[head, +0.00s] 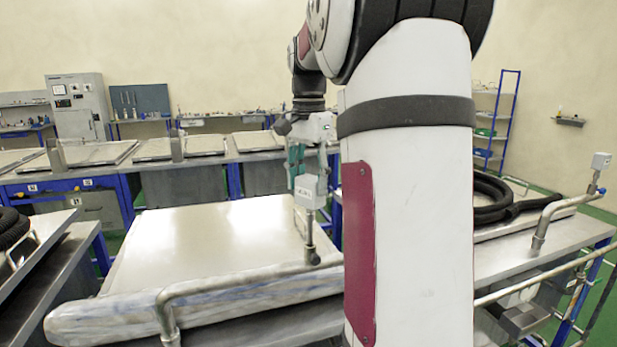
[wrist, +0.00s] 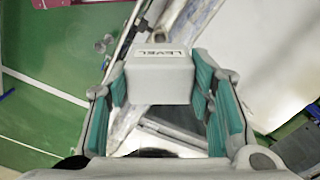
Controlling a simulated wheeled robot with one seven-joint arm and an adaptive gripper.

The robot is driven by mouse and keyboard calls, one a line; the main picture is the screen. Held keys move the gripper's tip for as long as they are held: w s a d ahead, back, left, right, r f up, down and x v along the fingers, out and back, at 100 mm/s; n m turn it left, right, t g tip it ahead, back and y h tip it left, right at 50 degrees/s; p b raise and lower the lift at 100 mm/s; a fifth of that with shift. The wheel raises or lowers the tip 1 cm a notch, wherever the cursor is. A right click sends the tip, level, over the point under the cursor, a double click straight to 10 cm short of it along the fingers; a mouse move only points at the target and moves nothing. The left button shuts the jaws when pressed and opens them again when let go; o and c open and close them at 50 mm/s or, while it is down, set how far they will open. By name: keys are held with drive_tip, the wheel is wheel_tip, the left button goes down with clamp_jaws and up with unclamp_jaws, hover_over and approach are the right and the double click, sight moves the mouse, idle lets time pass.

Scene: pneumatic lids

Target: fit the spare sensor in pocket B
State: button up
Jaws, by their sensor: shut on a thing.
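A pale grey sensor box marked LEVEL (wrist: 160,78) sits between the teal pads of my gripper (wrist: 168,95) in the wrist view. In the head view my gripper (head: 306,160) points down, with its fingers shut on this box (head: 308,191). The box stands upright on a short stem above a bent metal pipe (head: 240,281) at the near edge of a lid. I cannot tell whether the stem is still seated in the pipe. I cannot make out pocket B, nor whether this box is the spare sensor.
A broad pale lid (head: 205,245) with a bluish, streaked front edge lies below my gripper. Another sensor box (head: 601,160) stands on a pipe at the right, near a coiled black hose (head: 492,195). Benches with flat lids (head: 90,155) line the back. My arm hides the middle right.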

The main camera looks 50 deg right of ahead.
sight(309, 195)
drive_tip(key=shift+f+b, duration=0.4)
drive_tip(key=shift+f, duration=1.4)
drive_tip(key=o, duration=1.2)
drive_tip(key=shift+r+p, duration=1.25)
drive_tip(key=shift+r, duration=2.25)
wheel_tip(309, 195, up, 12)
